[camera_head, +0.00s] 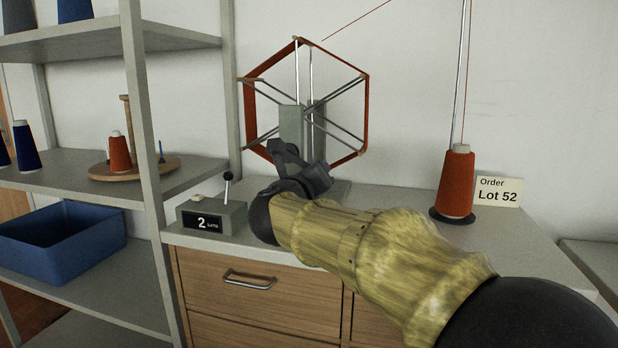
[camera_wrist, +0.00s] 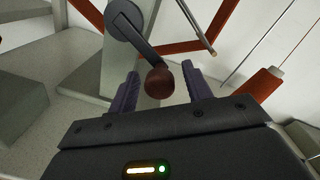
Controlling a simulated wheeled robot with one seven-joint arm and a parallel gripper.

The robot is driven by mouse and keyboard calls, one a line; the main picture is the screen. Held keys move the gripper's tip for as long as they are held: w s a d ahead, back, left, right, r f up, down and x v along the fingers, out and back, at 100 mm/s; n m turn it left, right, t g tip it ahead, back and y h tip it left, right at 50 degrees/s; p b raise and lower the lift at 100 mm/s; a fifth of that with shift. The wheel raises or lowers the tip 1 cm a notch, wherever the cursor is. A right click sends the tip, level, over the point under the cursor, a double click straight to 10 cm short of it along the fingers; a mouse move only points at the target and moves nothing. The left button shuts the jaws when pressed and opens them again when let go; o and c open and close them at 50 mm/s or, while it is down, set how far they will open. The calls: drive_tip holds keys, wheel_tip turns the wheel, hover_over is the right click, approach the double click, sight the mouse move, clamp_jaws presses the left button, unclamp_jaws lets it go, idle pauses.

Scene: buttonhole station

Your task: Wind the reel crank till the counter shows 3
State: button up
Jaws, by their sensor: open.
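The hexagonal reel (camera_head: 366,110) stands on the counter top against the wall, with rust-red thread wound around its arms. The crank (camera_wrist: 133,30) shows in the wrist view as a dark arm from a round hub, ending in a brown knob (camera_wrist: 160,80). My gripper (camera_wrist: 158,88) is open, with one finger on each side of the knob; I cannot tell whether either finger touches it. In the head view my gripper (camera_head: 298,165) is in front of the reel post and hides the crank. The counter box (camera_head: 212,217) at the left reads 2.
A lever (camera_head: 227,188) rises from the counter box. A rust-red thread cone (camera_head: 456,185) stands at the right by an "Order Lot 52" card (camera_head: 497,191). Grey shelves (camera_head: 150,130) with a blue bin (camera_head: 62,245) stand at the left.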

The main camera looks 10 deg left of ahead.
drive_tip(key=s+a+p, duration=0.1)
drive_tip(key=s+p, duration=0.1)
drive_tip(key=s, duration=1.5)
drive_tip(key=shift+s+a+r, duration=0.2)
drive_tip(key=shift+a, duration=0.2)
drive_tip(key=shift+w+a, duration=0.1)
